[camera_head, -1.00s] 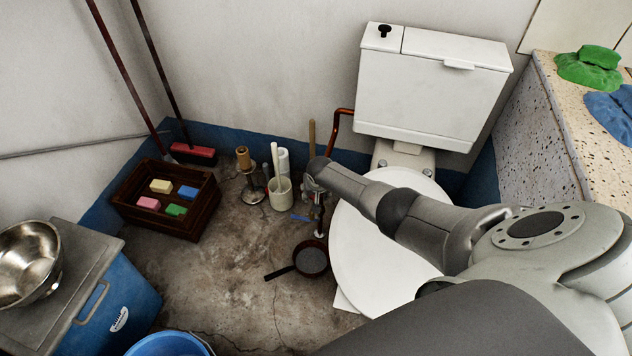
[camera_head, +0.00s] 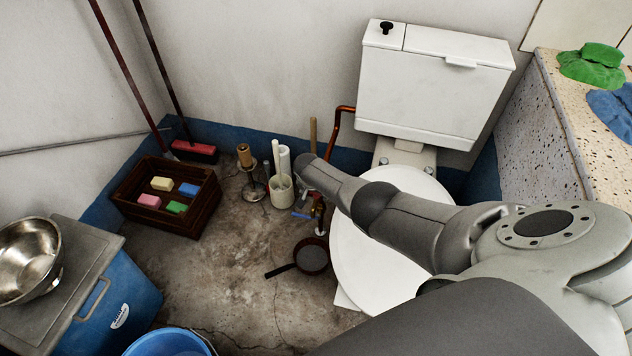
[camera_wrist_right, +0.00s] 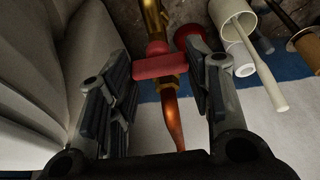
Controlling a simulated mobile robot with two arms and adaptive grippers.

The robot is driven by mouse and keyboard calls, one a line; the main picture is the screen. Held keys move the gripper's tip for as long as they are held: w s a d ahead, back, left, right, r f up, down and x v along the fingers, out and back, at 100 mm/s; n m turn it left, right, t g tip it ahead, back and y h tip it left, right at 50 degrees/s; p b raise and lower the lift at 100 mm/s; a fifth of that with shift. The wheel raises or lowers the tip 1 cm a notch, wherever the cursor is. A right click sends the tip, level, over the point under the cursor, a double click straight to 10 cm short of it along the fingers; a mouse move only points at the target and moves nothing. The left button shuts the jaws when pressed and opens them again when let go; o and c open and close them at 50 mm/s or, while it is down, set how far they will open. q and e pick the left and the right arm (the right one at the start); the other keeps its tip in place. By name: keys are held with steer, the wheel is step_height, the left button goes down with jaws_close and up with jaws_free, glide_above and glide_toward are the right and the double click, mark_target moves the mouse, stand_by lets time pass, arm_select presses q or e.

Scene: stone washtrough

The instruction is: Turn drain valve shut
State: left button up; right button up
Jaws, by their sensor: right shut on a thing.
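The drain valve shows best in the right wrist view. Its red bar handle (camera_wrist_right: 153,65) crosses a brass body (camera_wrist_right: 153,18), with a copper pipe (camera_wrist_right: 173,115) running on from it. My right gripper (camera_wrist_right: 167,72) has one finger on each side of the red handle and is shut on it. In the head view my right gripper (camera_head: 312,196) is low beside the toilet, partly hidden by its own wrist, so the valve is mostly covered there. My left gripper is not in view.
The toilet (camera_head: 435,90) stands right of the valve, under my right arm. A white cup with rods (camera_head: 281,192), a candle holder (camera_head: 246,160) and a small pan (camera_head: 311,258) are close by. A wooden crate (camera_head: 190,225) stands left.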

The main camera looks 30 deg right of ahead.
steer(key=o, duration=1)
steer(key=shift+v, duration=5.95)
steer(key=shift+s, duration=0.15)
